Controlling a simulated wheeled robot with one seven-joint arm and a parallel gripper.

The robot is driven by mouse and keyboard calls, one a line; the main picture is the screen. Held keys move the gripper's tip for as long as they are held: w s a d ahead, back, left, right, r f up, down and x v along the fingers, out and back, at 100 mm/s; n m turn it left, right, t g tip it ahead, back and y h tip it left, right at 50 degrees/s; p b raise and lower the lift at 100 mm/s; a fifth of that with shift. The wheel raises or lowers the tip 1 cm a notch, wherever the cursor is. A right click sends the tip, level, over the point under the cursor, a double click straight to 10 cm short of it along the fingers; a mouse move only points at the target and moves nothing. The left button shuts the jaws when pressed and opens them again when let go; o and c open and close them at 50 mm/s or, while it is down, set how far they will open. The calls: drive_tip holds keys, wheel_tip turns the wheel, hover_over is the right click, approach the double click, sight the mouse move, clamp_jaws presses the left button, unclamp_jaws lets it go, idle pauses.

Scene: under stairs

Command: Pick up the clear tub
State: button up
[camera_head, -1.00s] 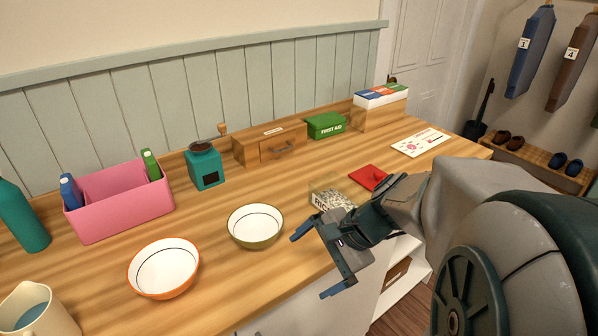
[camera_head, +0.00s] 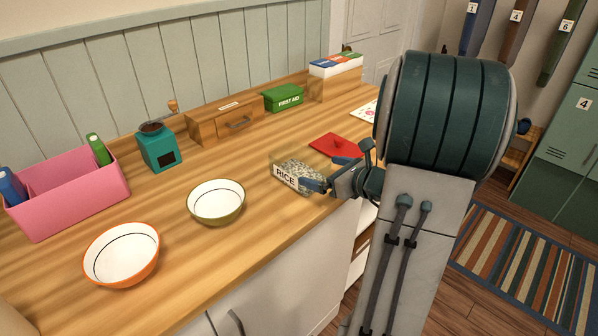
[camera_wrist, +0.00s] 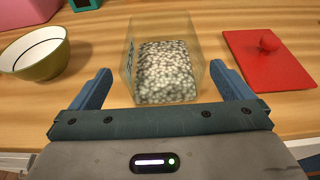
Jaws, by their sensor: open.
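The clear tub (camera_head: 294,175) stands on the wooden counter near its front edge, labelled RICE and partly filled with pale grains. In the wrist view the tub (camera_wrist: 166,72) is straight ahead, between and just beyond my fingertips. My gripper (camera_head: 338,172) is open at the tub's right side in the head view. In the wrist view my gripper (camera_wrist: 163,88) has its blue fingers spread, one to each side of the tub's near end, with nothing held. One finger hides a little of the tub in the head view.
A red board (camera_head: 337,146) with a knob lies close beside the tub. A green-rimmed bowl (camera_head: 216,203) stands to its left, and an orange bowl (camera_head: 121,255) is further left. A wooden drawer box (camera_head: 224,121) and a green first aid box (camera_head: 283,98) stand behind.

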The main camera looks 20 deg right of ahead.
sight(306, 152)
drive_tip(key=x, duration=0.7)
drive_tip(key=shift+w+r+p, duration=0.1)
drive_tip(key=shift+w+p, duration=0.1)
drive_tip(key=shift+p, duration=0.1)
drive_tip(key=c, duration=0.8)
drive_tip(key=shift+r, duration=0.15)
drive_tip(key=shift+r, duration=1.85)
drive_tip(key=s+d+r, duration=0.6)
drive_tip(key=d+r, duration=0.1)
drive_tip(key=d, duration=0.2)
drive_tip(key=shift+s+d+p, duration=0.3)
drive_tip(key=shift+s, duration=0.05)
drive_tip(key=shift+o, duration=0.3)
